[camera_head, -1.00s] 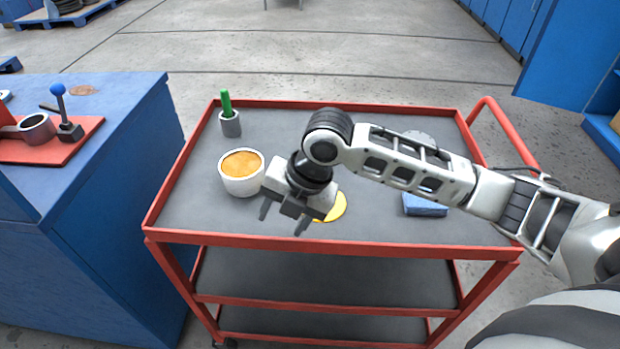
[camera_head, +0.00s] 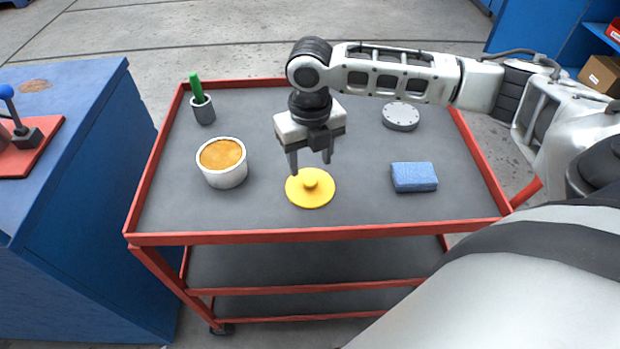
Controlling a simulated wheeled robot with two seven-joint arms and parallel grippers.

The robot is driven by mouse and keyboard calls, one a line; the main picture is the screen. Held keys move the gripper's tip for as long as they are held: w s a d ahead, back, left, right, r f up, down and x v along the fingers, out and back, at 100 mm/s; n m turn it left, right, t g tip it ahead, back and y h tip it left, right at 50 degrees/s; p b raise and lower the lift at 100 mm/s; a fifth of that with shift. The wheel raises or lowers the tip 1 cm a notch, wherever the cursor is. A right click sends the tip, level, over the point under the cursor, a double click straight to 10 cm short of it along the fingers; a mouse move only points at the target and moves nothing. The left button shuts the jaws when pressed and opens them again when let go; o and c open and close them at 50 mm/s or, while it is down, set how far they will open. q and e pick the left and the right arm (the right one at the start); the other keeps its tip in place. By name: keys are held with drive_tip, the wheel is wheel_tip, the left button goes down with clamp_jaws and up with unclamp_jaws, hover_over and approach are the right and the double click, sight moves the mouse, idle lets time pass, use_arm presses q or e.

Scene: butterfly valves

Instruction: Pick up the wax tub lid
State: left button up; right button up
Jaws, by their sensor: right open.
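The wax tub lid (camera_head: 311,192) is a round yellow disc with a small knob in its middle. It lies flat on the top tray of the red cart, near the front. The wax tub (camera_head: 222,164), white with orange wax inside, stands open to the left of the lid. My right gripper (camera_head: 311,168) is open and empty, pointing down above the lid and just behind its knob in the picture. I cannot tell the exact height of its fingertips over the lid. My left gripper is not in view.
A blue sponge-like block (camera_head: 414,177) lies right of the lid. A grey round disc (camera_head: 401,116) lies behind it. A grey cup (camera_head: 203,109) with a green-handled tool stands at back left. A red rim (camera_head: 320,238) edges the cart. A blue bench (camera_head: 85,190) stands left.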

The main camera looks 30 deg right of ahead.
sight(310, 180)
drive_tip(key=shift+w+f, duration=0.1)
drive_tip(key=shift+f, duration=2.8)
drive_tip(key=c, duration=1.1)
